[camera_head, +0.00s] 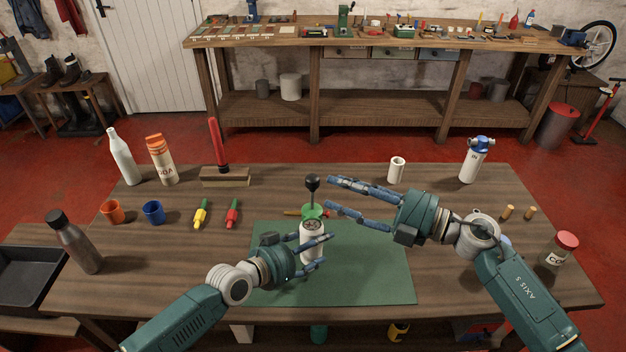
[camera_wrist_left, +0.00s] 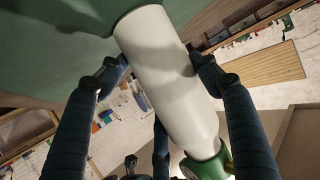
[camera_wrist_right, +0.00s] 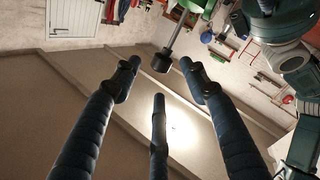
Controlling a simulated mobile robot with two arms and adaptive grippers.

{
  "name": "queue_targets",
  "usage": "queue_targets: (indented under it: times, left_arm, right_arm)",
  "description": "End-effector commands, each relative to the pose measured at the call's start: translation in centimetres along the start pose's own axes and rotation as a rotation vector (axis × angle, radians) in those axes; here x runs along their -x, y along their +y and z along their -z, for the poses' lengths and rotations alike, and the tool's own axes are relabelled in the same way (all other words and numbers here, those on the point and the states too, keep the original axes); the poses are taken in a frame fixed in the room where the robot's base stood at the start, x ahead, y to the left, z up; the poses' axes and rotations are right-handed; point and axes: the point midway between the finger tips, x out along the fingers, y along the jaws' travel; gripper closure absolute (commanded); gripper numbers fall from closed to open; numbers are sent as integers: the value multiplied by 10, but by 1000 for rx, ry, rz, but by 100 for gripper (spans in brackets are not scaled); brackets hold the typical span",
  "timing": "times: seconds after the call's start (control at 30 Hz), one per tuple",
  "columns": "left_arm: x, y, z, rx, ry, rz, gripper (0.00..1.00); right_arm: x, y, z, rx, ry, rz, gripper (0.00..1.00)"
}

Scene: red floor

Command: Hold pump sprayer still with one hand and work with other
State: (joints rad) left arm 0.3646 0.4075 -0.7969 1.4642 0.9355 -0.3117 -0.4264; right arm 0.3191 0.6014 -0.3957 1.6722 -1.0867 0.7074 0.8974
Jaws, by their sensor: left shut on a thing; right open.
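The pump sprayer (camera_head: 312,245) stands upright on the green mat (camera_head: 375,280), with a white body, a green collar and a black pump knob (camera_head: 312,184) on a raised rod. My left gripper (camera_head: 316,252) is shut around its white body; the white body (camera_wrist_left: 170,70) also shows between the fingers in the left wrist view. My right gripper (camera_head: 345,197) is open to the right of the knob, its fingers pointing left at about knob height. In the right wrist view the dark knob (camera_wrist_right: 162,62) is beyond the open fingertips, apart from them.
A white cup (camera_head: 396,170) and a blue-topped canister (camera_head: 476,160) stand behind my right arm. A red-lidded jar (camera_head: 559,249) stands at the right.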

Motion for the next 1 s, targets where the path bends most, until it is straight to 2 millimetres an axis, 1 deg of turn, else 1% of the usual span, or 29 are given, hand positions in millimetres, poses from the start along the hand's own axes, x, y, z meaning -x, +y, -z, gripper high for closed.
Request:
queue_targets:
  times: [0.03, 0.1, 0.2, 0.3, 0.5, 0.77, 1.0]
  left_arm:
    - [0, -1, 1, -2, 2, 2, 77]
    - [0, -1, 1, -2, 2, 2, 77]
    - [0, -1, 1, -2, 2, 2, 77]
    - [0, -1, 1, -2, 2, 2, 77]
    - [0, -1, 1, -2, 2, 2, 77]
    - [0, -1, 1, -2, 3, 2, 77]
    - [0, -1, 1, -1, 3, 2, 77]
  right_arm:
    - [-12, 1, 2, 2, 4, -1, 56]
    - [-26, 1, 1, 1, 3, -1, 56]
    - [-43, 1, 2, 2, 4, -1, 56]
    - [-56, 0, 1, 1, 2, 0, 56]
    - [-69, 0, 0, 2, 0, 2, 56]
    - [-70, 0, 0, 2, 0, 2, 56]
    - [-69, 0, 0, 3, -1, 1, 100]
